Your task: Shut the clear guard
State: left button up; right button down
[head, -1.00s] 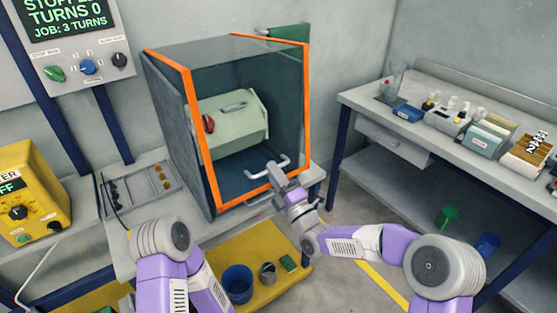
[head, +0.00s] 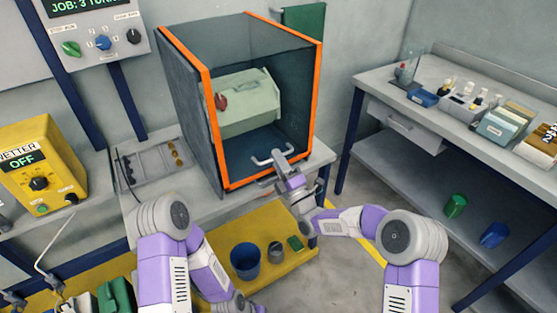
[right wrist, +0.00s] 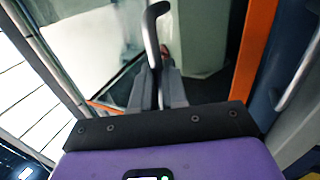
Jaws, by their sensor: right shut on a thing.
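The clear guard (head: 318,90) is a see-through box front with orange edges, around a pale green machine housing (head: 250,105) with a red knob. A grey bar handle (head: 262,160) is at the guard's lower front. My right gripper (head: 281,163) is shut on the handle; in the right wrist view the grey fingers (right wrist: 158,88) close around the bar (right wrist: 152,35). I cannot tell how far the guard stands from its closed position. My left gripper (head: 238,303) is low at the bottom edge, partly cut off, away from the guard.
A yellow platform (head: 280,268) below holds a blue bucket (head: 245,261), a grey cup and a green block. A side bench (head: 440,105) at right carries bottles and boxes. Floor shows between them.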

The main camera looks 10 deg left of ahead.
jog(key=c, duration=1.2)
grip_release()
jog(key=shift+w+a+f+g+h, duration=0.1)
jog(key=shift+a+f+g+h, duration=0.05)
jog(key=shift+f, duration=0.45)
jog(key=shift+w+a+f+g+h, duration=0.1)
jog(key=shift+f+g+h, duration=0.05)
jog(key=shift+f, duration=0.4)
jog(key=shift+r+p+v, duration=0.2)
jog(key=shift+p+v, duration=0.1)
jog(key=shift+v, duration=1.55)
jog(key=shift+r+p+v, duration=0.2)
jog(key=shift+p+v, duration=0.1)
jog(key=shift+v, duration=1.55)
jog(key=shift+d, duration=0.1)
